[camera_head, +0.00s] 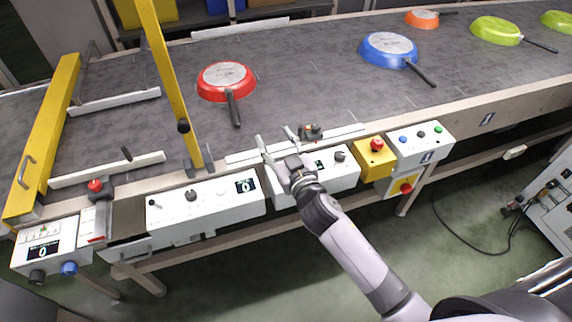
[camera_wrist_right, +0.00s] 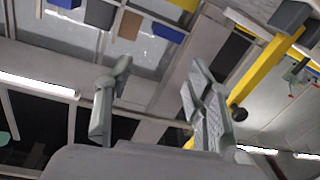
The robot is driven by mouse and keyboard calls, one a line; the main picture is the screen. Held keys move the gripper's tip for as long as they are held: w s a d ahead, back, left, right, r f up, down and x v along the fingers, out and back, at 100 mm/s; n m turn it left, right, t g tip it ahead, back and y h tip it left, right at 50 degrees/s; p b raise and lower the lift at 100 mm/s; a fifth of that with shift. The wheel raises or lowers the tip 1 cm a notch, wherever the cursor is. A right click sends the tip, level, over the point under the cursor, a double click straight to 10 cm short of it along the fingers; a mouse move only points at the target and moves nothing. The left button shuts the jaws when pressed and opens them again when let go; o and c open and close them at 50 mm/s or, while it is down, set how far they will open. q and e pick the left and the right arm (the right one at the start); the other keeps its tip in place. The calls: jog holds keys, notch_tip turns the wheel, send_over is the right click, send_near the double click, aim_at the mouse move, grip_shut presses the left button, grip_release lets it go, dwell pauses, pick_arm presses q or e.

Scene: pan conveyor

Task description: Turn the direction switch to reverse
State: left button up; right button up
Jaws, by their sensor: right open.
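White control boxes line the front edge of the conveyor. The left control box (camera_head: 215,208) has a small switch (camera_head: 153,203), a dark knob (camera_head: 191,195) and a display. The middle control box (camera_head: 325,181) has a dark knob (camera_head: 340,157) and a display, and my right arm partly covers it. I cannot read which control is the direction switch. My right gripper (camera_head: 275,138) is open and empty, above the left part of the middle box by the conveyor edge. In the right wrist view its two fingers (camera_wrist_right: 155,90) are apart with nothing between them. My left gripper is not in view.
The conveyor (camera_head: 300,90) carries a red pan (camera_head: 226,80), a blue pan (camera_head: 388,49) and others. A yellow post (camera_head: 165,75) stands left of the gripper. A yellow emergency-stop box (camera_head: 373,160) and a button box (camera_head: 420,143) sit to the right.

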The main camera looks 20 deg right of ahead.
jog(key=w+a+r+n+t+y, duration=0.1)
jog(key=w+a+r+n+y, duration=0.1)
jog(key=a+r+n+y, duration=0.45)
jog(key=s+a+r+n+g+y, duration=0.2)
jog(key=a+n+g+y, duration=0.2)
jog(key=a+n+g, duration=0.25)
jog(key=s+a+r+n+g+y, duration=0.2)
jog(key=a+n+g+y, duration=0.2)
jog(key=a+n+g, duration=0.25)
jog(key=w+d+f+g+h, duration=0.1)
jog(key=d+f+g+h, duration=0.5)
jog(key=h, duration=0.3)
jog(key=w+d+m+h, duration=0.3)
jog(key=d+m+h, duration=0.35)
jog(key=d, duration=1.05)
jog(key=shift+n+h, duration=0.8)
jog(key=shift+n, duration=0.1)
jog(key=f+p, duration=0.1)
jog(key=f, duration=0.4)
jog(key=f+p, duration=0.1)
jog(key=f, duration=0.5)
jog(key=f+p, duration=0.1)
jog(key=f, duration=0.4)
jog(key=shift+s+a+f, duration=0.25)
jog(key=shift+a, duration=0.1)
jog(key=shift+c, duration=0.5)
